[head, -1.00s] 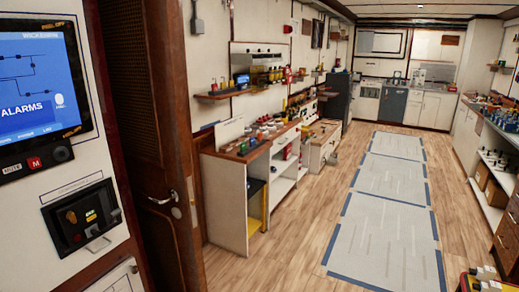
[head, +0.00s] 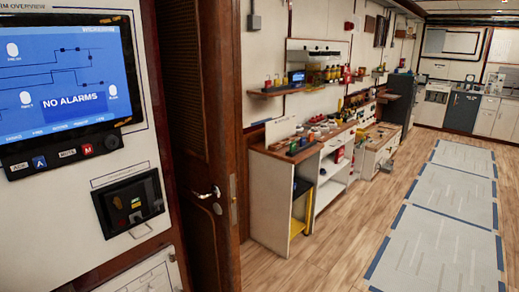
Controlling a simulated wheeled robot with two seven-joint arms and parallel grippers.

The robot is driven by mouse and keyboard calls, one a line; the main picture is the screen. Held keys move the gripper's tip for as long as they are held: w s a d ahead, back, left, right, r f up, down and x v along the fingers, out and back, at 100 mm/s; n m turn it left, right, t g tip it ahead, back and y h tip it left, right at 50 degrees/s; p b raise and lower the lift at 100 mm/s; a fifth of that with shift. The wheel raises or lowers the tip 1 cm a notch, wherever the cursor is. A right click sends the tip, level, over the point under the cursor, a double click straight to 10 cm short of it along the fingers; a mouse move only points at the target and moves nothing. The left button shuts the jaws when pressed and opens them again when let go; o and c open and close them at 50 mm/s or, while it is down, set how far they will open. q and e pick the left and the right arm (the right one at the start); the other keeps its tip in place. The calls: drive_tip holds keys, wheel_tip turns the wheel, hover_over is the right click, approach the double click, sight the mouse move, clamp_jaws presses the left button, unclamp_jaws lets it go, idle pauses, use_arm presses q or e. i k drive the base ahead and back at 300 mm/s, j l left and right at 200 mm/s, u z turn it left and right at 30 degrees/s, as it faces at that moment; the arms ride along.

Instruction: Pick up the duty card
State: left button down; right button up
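I cannot make out a duty card for certain in the head view. Neither of my grippers is in view.
A brown door (head: 200,120) with a metal handle stands right of the panel. Beyond it are a workbench (head: 272,160) with small items and a wall shelf (head: 285,90). Grey floor mats (head: 435,240) lie at the right, with clear wood floor (head: 340,235) between.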

sight(293, 144)
drive_tip(key=z, duration=0.4)
drive_tip(key=i+l+z, duration=0.1)
drive_tip(key=i+z, duration=0.15)
drive_tip(key=i, duration=0.15)
drive_tip(key=i+l+z, duration=0.35)
drive_tip(key=i, duration=0.65)
drive_tip(key=i+j+z, duration=0.1)
drive_tip(key=i+z, duration=0.25)
drive_tip(key=i, duration=0.65)
drive_tip(key=i+u, duration=0.15)
drive_tip(key=i, duration=0.4)
drive_tip(key=i+l+u, duration=0.15)
drive_tip(key=i, duration=0.4)
drive_tip(key=i+l+u, duration=0.1)
drive_tip(key=i+l, duration=0.15)
drive_tip(key=i, duration=0.25)
